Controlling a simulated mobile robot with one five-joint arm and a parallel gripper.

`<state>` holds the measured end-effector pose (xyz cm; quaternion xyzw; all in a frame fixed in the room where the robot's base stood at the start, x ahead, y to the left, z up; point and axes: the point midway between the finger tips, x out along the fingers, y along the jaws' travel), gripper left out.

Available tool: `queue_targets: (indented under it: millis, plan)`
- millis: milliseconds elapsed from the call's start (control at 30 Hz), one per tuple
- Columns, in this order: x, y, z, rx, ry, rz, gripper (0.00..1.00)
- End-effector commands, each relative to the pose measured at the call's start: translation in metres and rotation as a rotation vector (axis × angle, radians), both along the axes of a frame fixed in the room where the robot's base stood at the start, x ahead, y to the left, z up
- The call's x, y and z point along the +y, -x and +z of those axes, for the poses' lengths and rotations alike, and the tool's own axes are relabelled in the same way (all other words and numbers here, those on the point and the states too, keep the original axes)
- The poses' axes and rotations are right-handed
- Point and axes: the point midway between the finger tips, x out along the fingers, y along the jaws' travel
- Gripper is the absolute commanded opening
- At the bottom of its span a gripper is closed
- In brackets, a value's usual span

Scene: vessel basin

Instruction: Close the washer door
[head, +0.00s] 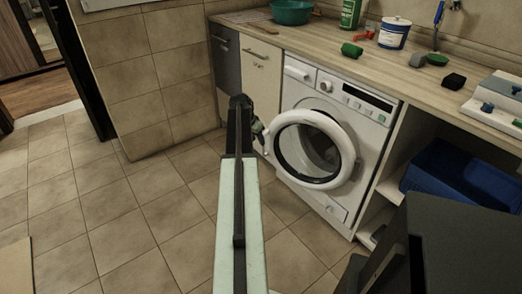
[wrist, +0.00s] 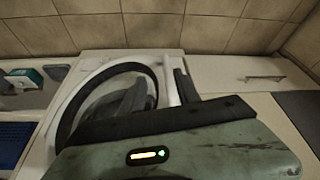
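The white washer (head: 345,98) stands under the counter in the head view. Its round door (head: 352,158), a thick white ring around dark glass, seems to stand out from the front, ajar. The ring's left side reaches past the washer's left edge. My gripper (head: 258,132) is at the ring's upper left, close to it; I cannot tell whether they touch. In the wrist view the door's white rim (wrist: 170,88) and dark inner ring show, with my gripper's dark fingers (wrist: 184,88) beside the rim. The wrist body hides the lower part, and the finger gap is unclear.
The counter (head: 330,45) carries a teal bowl (head: 291,12), a white tub (head: 394,33) and several small items. A blue bin (head: 465,178) sits right of the washer. A cabinet (head: 260,78) adjoins its left. Tiled floor is clear on the left.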

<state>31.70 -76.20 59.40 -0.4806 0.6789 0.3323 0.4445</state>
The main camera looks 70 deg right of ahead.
Motion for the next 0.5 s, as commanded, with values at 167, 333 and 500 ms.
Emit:
queue_targets:
  millis: [167, 333, 500]
  plan:
    - [-0.003, 0.0, -0.014, 0.0, -0.001, 0.002, 0.39]
    - [-0.013, 0.004, -0.042, 0.0, -0.001, 0.002, 0.39]
    - [-0.023, 0.007, -0.069, 0.0, -0.001, 0.003, 0.39]
